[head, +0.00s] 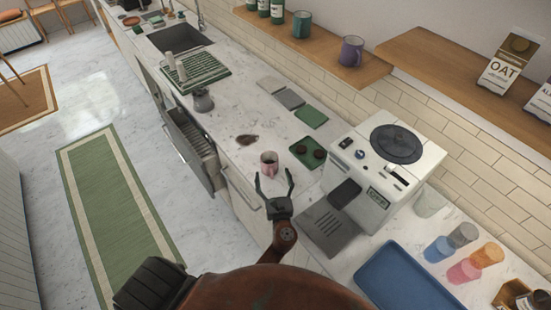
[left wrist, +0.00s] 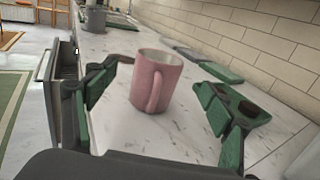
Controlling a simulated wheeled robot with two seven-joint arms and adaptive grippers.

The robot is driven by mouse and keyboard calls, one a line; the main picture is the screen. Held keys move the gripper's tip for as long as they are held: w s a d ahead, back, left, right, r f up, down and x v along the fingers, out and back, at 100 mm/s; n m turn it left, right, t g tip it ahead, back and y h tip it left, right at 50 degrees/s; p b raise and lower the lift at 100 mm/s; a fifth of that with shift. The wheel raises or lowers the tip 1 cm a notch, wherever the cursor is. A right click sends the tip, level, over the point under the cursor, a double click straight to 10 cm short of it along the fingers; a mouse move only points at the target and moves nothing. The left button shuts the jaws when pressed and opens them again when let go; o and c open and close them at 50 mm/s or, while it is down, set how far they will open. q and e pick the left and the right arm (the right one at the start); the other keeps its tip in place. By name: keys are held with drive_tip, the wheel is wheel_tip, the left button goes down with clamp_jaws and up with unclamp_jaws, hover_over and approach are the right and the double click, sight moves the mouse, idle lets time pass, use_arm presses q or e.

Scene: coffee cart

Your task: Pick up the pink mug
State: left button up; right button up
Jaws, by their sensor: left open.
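The pink mug (head: 269,164) stands upright on the marble counter, left of the white coffee machine. In the left wrist view the mug (left wrist: 157,80) is near the middle, with its handle facing the camera. My left gripper (head: 274,185) is open, and its fingertips are just on the near side of the mug in the head view. In the left wrist view the open fingers (left wrist: 160,105) are to the left and right of the mug, with visible gaps on both sides. My right gripper is not in view.
The coffee machine (head: 385,165) stands right of the mug. A green tray (head: 308,152) with dark round items lies behind it. A grey pitcher (head: 203,100) stands farther left. A drawer (head: 190,150) hangs open below the counter. A blue tray (head: 405,280) and several coloured cups are at lower right.

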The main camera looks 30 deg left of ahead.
sight(271, 166)
use_arm(q)
drive_tip(key=shift+x, duration=0.85)
drive_tip(key=x, duration=0.2)
drive_tip(key=shift+w+a+p, duration=0.25)
drive_tip(key=shift+a+p, duration=0.05)
drive_tip(key=shift+p, duration=0.1)
drive_tip(key=x, duration=0.2)
drive_tip(key=shift+w+a, duration=0.15)
drive_tip(key=shift+w, duration=0.1)
drive_tip(key=shift+w+a+f, duration=0.1)
drive_tip(key=shift+w+a, duration=0.1)
drive_tip(key=shift+w, duration=0.1)
drive_tip(key=shift+w+a, duration=0.1)
drive_tip(key=c, duration=1.5)
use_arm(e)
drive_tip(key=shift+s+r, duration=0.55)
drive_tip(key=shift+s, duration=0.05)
